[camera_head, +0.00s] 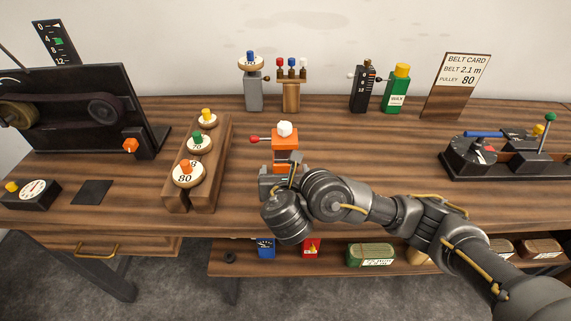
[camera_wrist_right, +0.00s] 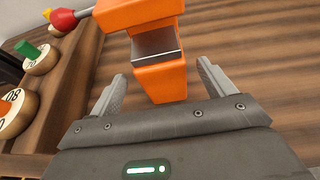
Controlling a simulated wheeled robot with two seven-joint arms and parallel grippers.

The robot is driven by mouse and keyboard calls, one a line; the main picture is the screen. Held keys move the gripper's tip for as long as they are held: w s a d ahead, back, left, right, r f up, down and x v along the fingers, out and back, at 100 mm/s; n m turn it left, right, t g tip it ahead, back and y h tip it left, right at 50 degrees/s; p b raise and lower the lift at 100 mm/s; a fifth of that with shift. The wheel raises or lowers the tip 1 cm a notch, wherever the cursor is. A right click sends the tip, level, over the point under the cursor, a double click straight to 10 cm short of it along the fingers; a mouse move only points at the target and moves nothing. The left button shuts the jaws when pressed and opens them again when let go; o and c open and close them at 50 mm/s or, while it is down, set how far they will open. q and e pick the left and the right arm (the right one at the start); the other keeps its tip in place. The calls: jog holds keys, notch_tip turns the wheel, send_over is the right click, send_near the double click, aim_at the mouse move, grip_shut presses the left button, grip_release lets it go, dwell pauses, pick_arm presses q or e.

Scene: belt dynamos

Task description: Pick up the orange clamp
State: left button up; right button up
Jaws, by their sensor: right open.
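The orange clamp (camera_head: 285,141) stands on the wooden bench in the middle of the head view. It has a white knob on top and a red-tipped handle pointing left. In the right wrist view the clamp's orange body (camera_wrist_right: 165,82) lies ahead of and partly between the fingers, with a grey metal face showing. My right gripper (camera_head: 281,174) is open at the clamp's near side; in the wrist view its two fingers (camera_wrist_right: 162,88) stand apart on either side of the clamp's lower part, with gaps on both sides. My left gripper does not show.
A wooden rack (camera_head: 216,160) with numbered pulleys stands close left of the clamp. A black belt machine (camera_head: 75,110) is at far left. A grey stand (camera_head: 253,92), a green bottle (camera_head: 397,90) and a belt card (camera_head: 456,85) stand behind.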

aim_at(284, 163)
jog(key=shift+w+f, duration=0.1)
jog(key=shift+w, duration=0.25)
jog(key=b+x, duration=0.1)
jog(key=x, duration=0.3)
jog(key=shift+w+f, duration=0.2)
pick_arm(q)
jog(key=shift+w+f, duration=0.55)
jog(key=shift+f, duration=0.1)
pick_arm(e)
jog(key=shift+c, duration=0.9)
jog(key=shift+r, duration=0.1)
jog(key=c, duration=1.5)
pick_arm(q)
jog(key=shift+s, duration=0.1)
pick_arm(e)
jog(key=shift+c, duration=0.2)
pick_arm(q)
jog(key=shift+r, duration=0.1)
pick_arm(e)
jog(key=shift+r, duration=0.15)
